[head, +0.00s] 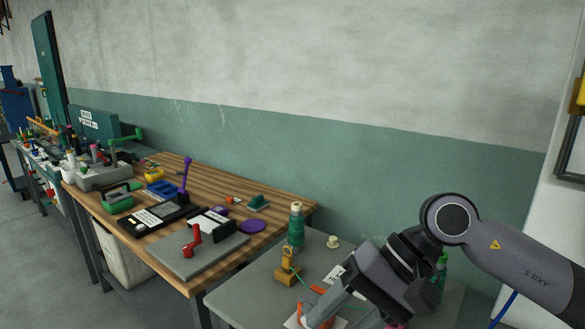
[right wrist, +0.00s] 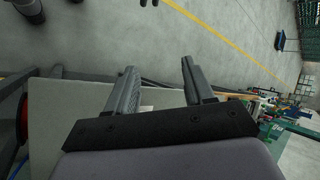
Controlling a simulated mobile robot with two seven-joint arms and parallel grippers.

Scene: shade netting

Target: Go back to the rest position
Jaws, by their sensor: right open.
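My right gripper (head: 338,317) hangs over the grey table (head: 240,294) at the lower right of the head view, with its fingers pointing down and to the left. In the right wrist view the two fingers of my right gripper (right wrist: 158,66) stand apart with nothing held between them. Part of the grey tabletop (right wrist: 60,115) shows beside and behind the fingers there, and floor shows beyond their tips. My left gripper is in neither view.
A green thread cone (head: 296,225), a yellow stand (head: 287,268) and a cream knob (head: 333,242) stand left of my right gripper. An orange piece (head: 318,289) lies close by it. A wooden bench (head: 222,180) with many tools runs left. Open floor (right wrist: 225,55) lies beyond the table.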

